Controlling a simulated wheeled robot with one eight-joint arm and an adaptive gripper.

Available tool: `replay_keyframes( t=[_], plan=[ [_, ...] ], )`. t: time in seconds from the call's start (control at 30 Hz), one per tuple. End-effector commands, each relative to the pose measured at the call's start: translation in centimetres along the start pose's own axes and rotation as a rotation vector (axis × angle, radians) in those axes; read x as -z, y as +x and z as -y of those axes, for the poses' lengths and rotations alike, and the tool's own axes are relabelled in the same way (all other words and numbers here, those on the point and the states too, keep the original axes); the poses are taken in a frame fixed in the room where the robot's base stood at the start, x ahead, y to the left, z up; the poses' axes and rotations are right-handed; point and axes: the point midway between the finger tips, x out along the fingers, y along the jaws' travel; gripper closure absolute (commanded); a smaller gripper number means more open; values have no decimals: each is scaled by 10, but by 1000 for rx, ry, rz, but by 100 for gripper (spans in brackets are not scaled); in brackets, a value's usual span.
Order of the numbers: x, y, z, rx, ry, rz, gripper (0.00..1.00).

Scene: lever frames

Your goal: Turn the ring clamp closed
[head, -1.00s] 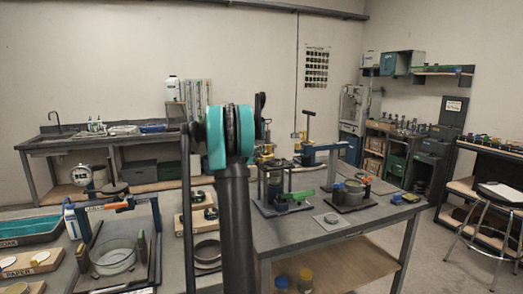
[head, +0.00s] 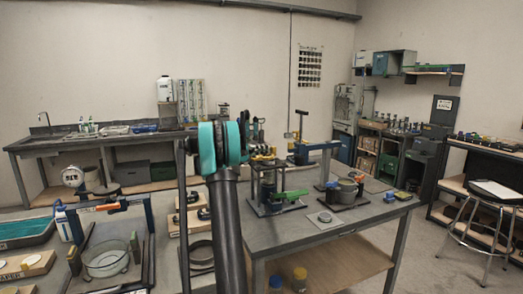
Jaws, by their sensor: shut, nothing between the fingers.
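My arm, with a teal joint, rises in front of the middle of the view, left of this fixture. My gripper cannot be made out; it seems hidden behind that joint. No contact between my arm and the fixture shows.
A green-handled device (head: 287,197) stands left of the fixture, and a blue-framed press (head: 318,152) behind it. A small grey plate (head: 324,219) lies in front. A glass dish (head: 106,259) stands on the left bench. A stool (head: 490,205) is at the right.

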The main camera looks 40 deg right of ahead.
Motion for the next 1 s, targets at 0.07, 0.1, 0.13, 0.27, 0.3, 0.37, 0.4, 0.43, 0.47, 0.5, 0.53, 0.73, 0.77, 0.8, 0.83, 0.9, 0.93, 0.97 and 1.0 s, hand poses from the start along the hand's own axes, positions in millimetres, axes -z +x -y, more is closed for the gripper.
replay_keyframes(
  t=[0.07,0.1,0.13,0.27,0.3,0.37,0.4,0.43,0.47,0.5,0.53,0.73,0.77,0.8,0.83,0.9,0.93,0.97,1.0],
  plan=[
    [-4,4,0,0,0,68,100],
    [-7,6,0,0,0,101,100],
    [-10,7,0,0,0,125,100],
    [-19,10,0,0,0,142,100],
    [-21,11,0,0,0,141,100],
    [-24,12,0,0,0,141,100],
    [-25,12,0,0,0,164,100],
    [-26,13,0,0,0,177,100],
    [-27,13,0,0,0,191,100],
    [-28,14,0,0,0,204,100],
    [-29,14,0,0,0,214,100],
    [-33,14,0,0,0,254,100],
    [-33,14,0,0,0,256,100],
    [-33,14,0,0,0,259,100],
    [-34,14,0,0,0,260,100],
    [-34,14,0,0,0,262,100],
    [-34,14,0,0,0,262,100],
    [-34,14,0,0,0,262,100],
    [-34,14,0,0,0,262,100]
  ],
)
